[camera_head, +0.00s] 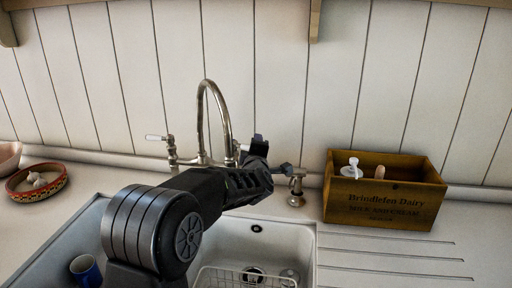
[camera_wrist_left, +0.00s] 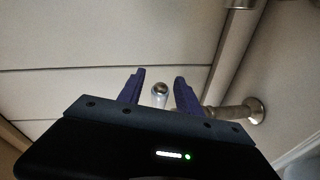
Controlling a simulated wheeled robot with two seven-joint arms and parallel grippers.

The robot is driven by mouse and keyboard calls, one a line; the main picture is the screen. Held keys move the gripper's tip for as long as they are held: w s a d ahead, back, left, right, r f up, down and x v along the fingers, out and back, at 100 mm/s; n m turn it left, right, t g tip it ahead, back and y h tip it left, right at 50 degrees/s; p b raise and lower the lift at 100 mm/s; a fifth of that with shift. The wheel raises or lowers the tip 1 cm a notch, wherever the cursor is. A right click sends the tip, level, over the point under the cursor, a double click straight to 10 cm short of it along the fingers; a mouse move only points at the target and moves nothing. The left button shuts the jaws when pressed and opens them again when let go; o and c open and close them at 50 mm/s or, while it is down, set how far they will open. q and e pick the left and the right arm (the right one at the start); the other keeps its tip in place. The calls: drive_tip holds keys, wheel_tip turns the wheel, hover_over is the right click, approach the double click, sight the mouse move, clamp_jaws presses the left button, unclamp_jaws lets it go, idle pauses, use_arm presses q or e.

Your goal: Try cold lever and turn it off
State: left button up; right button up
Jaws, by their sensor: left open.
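A chrome bridge tap with a tall arched spout (camera_head: 227,110) stands behind the sink. Its left white-handled lever (camera_head: 155,137) points left. The right side of the tap is mostly hidden behind my left gripper (camera_head: 271,155), so the cold lever does not show clearly in the head view. In the left wrist view, a small rounded lever end with a metal tip (camera_wrist_left: 160,92) lies between the two dark fingers of my left gripper (camera_wrist_left: 159,88). The fingers are open, with gaps on both sides of it. My right gripper is not in view.
A wooden dairy crate (camera_head: 385,212) stands right of the tap, beside a small chrome fitting (camera_head: 296,188). The white sink (camera_head: 300,238) holds a wire rack (camera_head: 225,277) and a blue mug (camera_head: 85,270). A patterned bowl (camera_head: 37,181) sits at left.

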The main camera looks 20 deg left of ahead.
use_arm(q)
drive_tip(key=v, duration=0.6)
drive_tip(key=shift+s+b, duration=0.25)
drive_tip(key=shift+b, duration=0.1)
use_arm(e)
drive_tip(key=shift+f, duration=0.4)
use_arm(q)
drive_tip(key=shift+d, duration=0.1)
drive_tip(key=shift+c, duration=0.2)
